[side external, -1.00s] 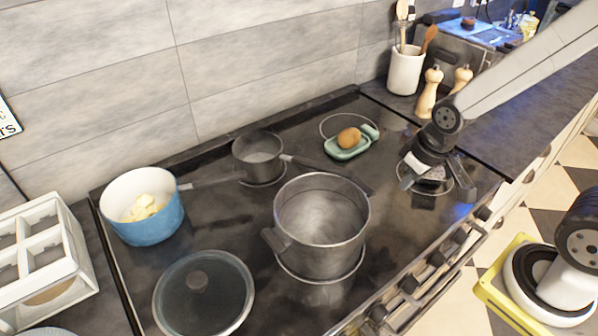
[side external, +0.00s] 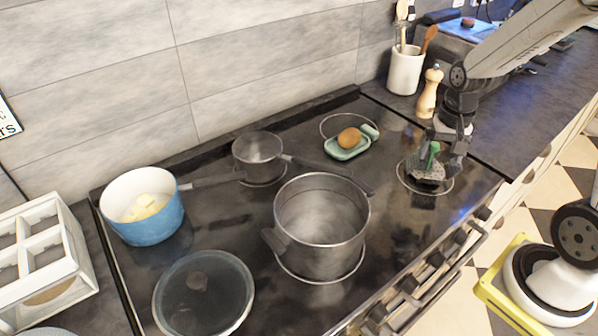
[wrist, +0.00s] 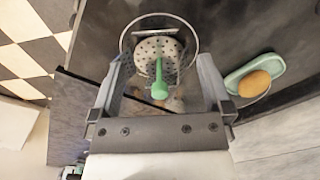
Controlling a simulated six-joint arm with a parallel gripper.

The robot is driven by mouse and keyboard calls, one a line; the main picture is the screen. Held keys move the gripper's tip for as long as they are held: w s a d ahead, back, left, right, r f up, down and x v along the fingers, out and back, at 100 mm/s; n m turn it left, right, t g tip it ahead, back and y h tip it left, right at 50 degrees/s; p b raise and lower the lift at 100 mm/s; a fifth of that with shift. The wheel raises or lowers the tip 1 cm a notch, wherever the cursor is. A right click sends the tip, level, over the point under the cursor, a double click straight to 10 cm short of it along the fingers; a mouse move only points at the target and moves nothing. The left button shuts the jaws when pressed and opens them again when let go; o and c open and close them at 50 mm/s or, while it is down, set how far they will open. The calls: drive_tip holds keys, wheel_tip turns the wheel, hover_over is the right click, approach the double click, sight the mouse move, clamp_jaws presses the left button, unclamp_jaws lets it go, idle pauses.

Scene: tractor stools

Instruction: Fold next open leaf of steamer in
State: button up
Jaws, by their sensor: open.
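My gripper (side external: 440,158) is pointed down over the steamer. In the wrist view my gripper (wrist: 160,78) is open, with one finger on each side of the steamer and the green post between them. I cannot tell whether a finger touches it.
A green dish (side external: 348,148) with a brown egg (side external: 349,138) sits left of the steamer. A large pot (side external: 320,222), a small saucepan (side external: 258,155), a blue pot (side external: 142,207) and a lid (side external: 203,294) stand further left. A pepper mill (side external: 429,93) stands behind my gripper.

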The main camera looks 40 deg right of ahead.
sight(431, 182)
drive_tip(key=shift+d+m, duration=0.3)
drive_tip(key=shift+d, duration=0.1)
drive_tip(key=shift+f, duration=0.1)
drive_tip(key=shift+f, duration=3.8)
drive_tip(key=shift+c, duration=0.2)
